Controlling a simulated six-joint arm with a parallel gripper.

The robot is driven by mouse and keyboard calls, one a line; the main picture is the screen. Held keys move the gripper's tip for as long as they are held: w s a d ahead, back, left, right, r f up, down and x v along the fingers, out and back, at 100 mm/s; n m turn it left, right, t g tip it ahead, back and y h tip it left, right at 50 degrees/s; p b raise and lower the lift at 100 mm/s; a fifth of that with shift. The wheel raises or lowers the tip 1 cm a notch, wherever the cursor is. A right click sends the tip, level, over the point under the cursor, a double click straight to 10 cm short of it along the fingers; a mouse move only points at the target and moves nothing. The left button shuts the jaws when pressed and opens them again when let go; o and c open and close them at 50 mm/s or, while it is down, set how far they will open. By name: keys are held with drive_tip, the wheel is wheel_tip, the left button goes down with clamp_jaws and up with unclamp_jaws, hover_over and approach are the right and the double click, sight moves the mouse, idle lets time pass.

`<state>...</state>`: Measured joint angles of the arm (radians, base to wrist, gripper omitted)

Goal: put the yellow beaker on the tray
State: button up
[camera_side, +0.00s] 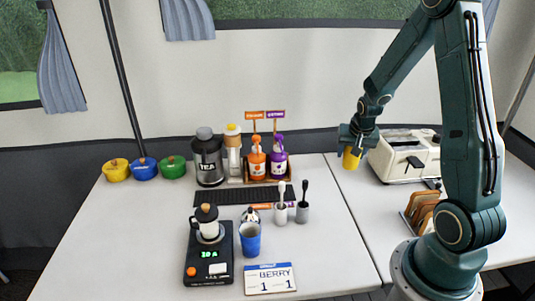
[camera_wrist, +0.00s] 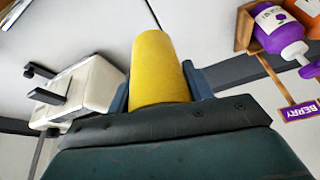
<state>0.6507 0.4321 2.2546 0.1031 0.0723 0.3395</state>
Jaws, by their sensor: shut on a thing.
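The yellow beaker (camera_side: 351,161) is between the fingers of my gripper (camera_side: 353,149), beside the left end of the white toaster. In the wrist view the beaker (camera_wrist: 160,68) sits between the two blue-grey fingers of my gripper (camera_wrist: 159,92), which is shut on it. I cannot tell whether the beaker's base touches the table. A dark, flat, ribbed tray (camera_side: 225,197) lies mid-table in front of the bottles, left of my gripper. Its surface looks mostly bare, with small label signs and cups near its right end.
The white toaster (camera_side: 405,158) is close to my gripper. Two brush cups (camera_side: 281,214), a blue cup (camera_side: 250,240) and a black scale (camera_side: 209,272) with a pot stand in front of the tray. Purple and orange bottles (camera_side: 256,165) stand behind it. The table's right-centre is clear.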

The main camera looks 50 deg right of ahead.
sight(351, 169)
wheel_tip(351, 169, down, 8)
drive_tip(key=shift+f, duration=0.2)
idle(0.3)
drive_tip(key=shift+f, duration=1.9)
drive_tip(key=shift+f, duration=0.1)
drive_tip(key=o, duration=1)
drive_tip(key=shift+v, duration=6.1)
drive_tip(key=shift+w, duration=0.1)
